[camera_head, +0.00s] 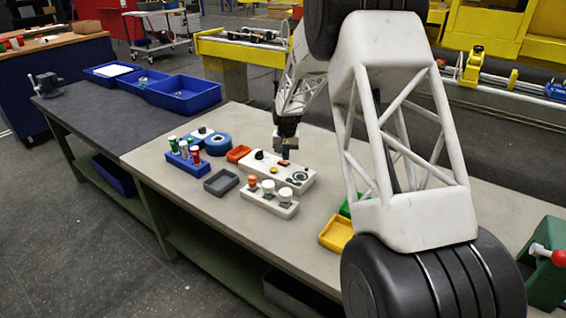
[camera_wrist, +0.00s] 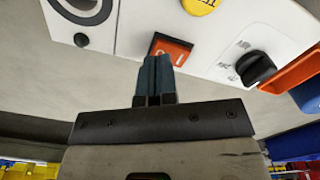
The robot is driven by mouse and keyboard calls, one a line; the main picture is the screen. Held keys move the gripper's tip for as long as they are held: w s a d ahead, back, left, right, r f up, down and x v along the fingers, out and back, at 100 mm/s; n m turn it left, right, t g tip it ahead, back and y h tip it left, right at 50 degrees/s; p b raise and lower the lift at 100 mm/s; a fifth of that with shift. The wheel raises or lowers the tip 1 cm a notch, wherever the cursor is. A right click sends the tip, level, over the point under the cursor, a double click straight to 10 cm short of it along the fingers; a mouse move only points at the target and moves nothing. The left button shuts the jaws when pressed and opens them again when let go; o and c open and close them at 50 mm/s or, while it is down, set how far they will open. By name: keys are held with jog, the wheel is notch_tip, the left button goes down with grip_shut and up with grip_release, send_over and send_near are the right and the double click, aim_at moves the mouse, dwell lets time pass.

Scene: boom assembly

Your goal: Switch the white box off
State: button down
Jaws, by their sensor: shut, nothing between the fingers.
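The white box (camera_head: 278,177) lies on the light tabletop in the head view, below my gripper (camera_head: 286,150). In the wrist view, the white box (camera_wrist: 221,38) carries a red rocker switch (camera_wrist: 173,47), a black knob (camera_wrist: 255,68), a yellow button (camera_wrist: 200,4) and part of a round black-ringed dial. My gripper (camera_wrist: 158,60) is shut and empty. Its fingertips overlap the near left part of the red switch and hide it. I cannot tell whether they touch it, nor which way the rocker is tipped.
An orange tray (camera_head: 238,153) stands close left of the box. A white block (camera_head: 268,203) with capped pieces stands in front. A grey tray (camera_head: 221,182) and a blue rack (camera_head: 184,163) with bottles are further left. A yellow tray (camera_head: 336,234) lies right.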

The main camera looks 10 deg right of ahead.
jog(key=shift+r, duration=2.7)
jog(key=shift+s, duration=0.1)
jog(key=shift+s+r, duration=0.15)
jog(key=shift+r, duration=0.1)
jog(key=s+r+n+t, duration=0.1)
jog(key=s+r, duration=0.8)
jog(key=s, duration=0.4)
jog(key=s+r, duration=0.8)
jog(key=s, duration=0.5)
jog(key=s+n+t, duration=0.1)
jog(key=s, duration=3)
jog(key=shift+s+f+n+t, duration=0.2)
jog(key=shift+f+n+t, duration=0.1)
jog(key=shift+n, duration=0.1)
